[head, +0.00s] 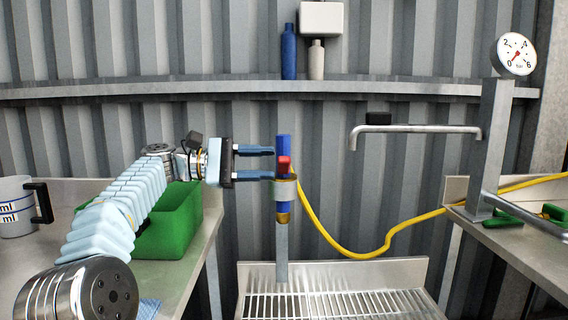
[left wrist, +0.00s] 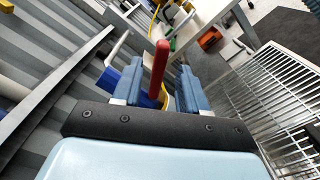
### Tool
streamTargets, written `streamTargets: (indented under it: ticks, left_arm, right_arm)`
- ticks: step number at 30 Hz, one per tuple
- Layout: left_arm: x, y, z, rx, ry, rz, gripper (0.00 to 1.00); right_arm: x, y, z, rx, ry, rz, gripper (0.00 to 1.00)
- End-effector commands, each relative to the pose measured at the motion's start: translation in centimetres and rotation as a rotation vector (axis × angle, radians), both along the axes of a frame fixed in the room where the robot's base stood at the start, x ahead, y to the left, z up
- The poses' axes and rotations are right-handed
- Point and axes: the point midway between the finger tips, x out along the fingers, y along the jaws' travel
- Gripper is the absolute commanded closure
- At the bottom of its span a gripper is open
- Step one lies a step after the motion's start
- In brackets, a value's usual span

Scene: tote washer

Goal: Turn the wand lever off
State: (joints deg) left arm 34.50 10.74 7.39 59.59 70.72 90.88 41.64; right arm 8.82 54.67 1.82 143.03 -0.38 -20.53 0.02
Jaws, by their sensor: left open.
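The blue wand (head: 283,145) stands upright in a holder (head: 284,190) on a grey post above the grating. Its red lever (head: 284,166) shows at the upper part of the wand. My left gripper (head: 273,163) is open, with its two blue fingers, one above the other, reaching from the left to the wand. In the left wrist view the red lever (left wrist: 159,68) stands up between the two fingers, with a gap on each side. Whether a finger touches the wand I cannot tell. My right gripper is not in view.
A yellow hose (head: 350,253) hangs from the wand toward the right counter. A metal grating (head: 340,303) lies below. A green bin (head: 170,232) and a jug (head: 16,207) stand on the left counter. A spout (head: 415,129) and pressure gauge (head: 515,55) are at the right.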

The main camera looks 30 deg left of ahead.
Motion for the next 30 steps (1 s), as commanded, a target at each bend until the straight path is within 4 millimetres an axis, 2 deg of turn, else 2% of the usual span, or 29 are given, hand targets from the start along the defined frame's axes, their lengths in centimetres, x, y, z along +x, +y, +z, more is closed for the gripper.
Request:
streamTargets:
  ticks: [3,7,12,19,27,30]
  left_arm:
    - [1.2,-2.1,-0.2,0.0,-0.003,-0.003,0.57]
    - [2.1,-3.5,-0.1,0.001,-0.002,-0.002,0.57]
    - [2.6,-4.2,-0.1,0.001,-0.001,0.0,0.57]
    - [2.6,-4.2,0.0,0.0,0.0,0.001,0.57]
    - [2.6,-4.2,0.0,0.0,-0.001,0.001,0.97]
    - [2.6,-4.2,0.0,0.0,-0.001,0.001,1.0]
  right_arm:
    - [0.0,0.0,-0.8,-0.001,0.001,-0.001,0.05]
    - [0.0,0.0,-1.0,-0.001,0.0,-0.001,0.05]
    - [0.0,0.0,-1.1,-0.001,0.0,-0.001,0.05]
    - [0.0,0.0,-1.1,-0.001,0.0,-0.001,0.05]
    - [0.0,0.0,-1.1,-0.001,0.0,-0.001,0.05]
    - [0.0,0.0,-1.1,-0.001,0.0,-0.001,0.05]
